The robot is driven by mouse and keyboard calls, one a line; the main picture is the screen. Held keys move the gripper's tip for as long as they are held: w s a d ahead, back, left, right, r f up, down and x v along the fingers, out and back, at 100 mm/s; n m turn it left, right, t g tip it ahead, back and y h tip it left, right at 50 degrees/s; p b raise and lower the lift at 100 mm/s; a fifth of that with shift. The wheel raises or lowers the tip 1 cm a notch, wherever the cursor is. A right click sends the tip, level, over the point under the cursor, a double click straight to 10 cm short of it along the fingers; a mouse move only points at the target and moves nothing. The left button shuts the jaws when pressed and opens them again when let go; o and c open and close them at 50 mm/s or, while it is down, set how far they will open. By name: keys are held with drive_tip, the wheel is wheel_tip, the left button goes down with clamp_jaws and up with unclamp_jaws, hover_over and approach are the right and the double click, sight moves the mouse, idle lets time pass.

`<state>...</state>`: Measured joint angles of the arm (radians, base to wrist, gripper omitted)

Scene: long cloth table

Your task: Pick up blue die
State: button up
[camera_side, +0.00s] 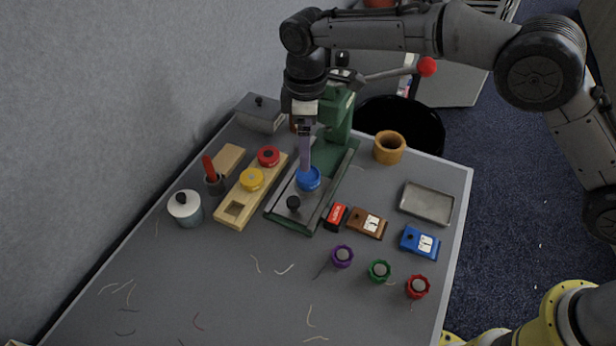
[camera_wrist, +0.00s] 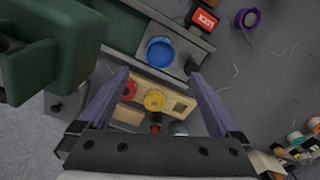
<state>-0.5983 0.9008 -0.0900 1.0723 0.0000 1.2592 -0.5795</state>
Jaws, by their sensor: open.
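The blue die (camera_side: 308,181) is a round blue disc on the slide of a green press (camera_side: 341,158). In the wrist view the blue die (camera_wrist: 160,52) shows a round recess and lies between and a little beyond the two fingertips. My gripper (camera_side: 305,170) has purple fingers pointing down over the die in the side view. The wrist view shows my gripper (camera_wrist: 158,76) open, its fingers apart with nothing between them. The fingers hide part of the die in the side view. I cannot tell whether the tips touch it.
A wooden rack (camera_side: 238,210) with a yellow die (camera_side: 252,179), a red die (camera_side: 268,156) and a bare square slot stands left of the press. The press lever (camera_side: 390,74) juts out right. A red lock box (camera_side: 335,215) sits close right.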

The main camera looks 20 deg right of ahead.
sight(308, 175)
drive_tip(key=f, duration=0.8)
drive_tip(key=shift+d+f, duration=0.2)
drive_tip(key=shift+f, duration=0.05)
drive_tip(key=shift+r, duration=0.1)
clamp_jaws()
